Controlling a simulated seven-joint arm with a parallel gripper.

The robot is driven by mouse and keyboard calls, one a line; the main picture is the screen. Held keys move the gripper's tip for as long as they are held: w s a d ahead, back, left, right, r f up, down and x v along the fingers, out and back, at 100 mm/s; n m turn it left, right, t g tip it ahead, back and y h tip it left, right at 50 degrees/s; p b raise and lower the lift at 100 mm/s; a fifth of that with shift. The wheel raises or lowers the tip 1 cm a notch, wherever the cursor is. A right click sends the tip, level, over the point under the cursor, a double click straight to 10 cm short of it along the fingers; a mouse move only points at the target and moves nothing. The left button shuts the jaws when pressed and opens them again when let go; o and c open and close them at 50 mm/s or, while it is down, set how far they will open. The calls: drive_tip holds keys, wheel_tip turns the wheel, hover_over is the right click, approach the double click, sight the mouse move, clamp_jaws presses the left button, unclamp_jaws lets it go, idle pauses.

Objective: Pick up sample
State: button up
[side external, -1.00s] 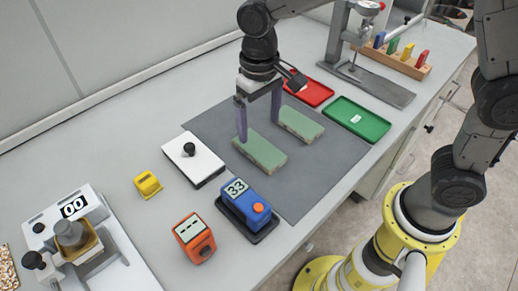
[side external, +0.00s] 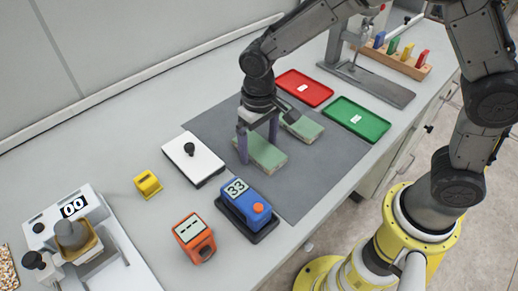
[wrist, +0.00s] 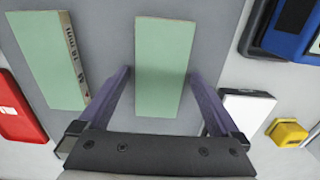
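Two flat pale green sample blocks lie on the grey mat. One block (side external: 264,156) is under my gripper; it also shows in the middle of the wrist view (wrist: 163,60). The other block (side external: 304,128) lies behind it to the right and shows at left in the wrist view (wrist: 50,55), with "18 mm" printed on its edge. My gripper (side external: 259,149) points down with its purple fingers apart, one on each side of the first block. The wrist view shows a small gap by the left finger; whether the right finger touches is unclear.
A red tray (side external: 322,96) and a green tray (side external: 375,130) lie at the right. A white plate with a black knob (side external: 205,170), a blue device reading 33 (side external: 241,190), an orange device (side external: 206,250) and a yellow block (side external: 148,189) stand left and in front. The mat's front right is clear.

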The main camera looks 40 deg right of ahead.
drive_tip(key=c, duration=1.2)
drive_tip(key=shift+c, duration=0.2)
drive_tip(key=shift+r, duration=0.15)
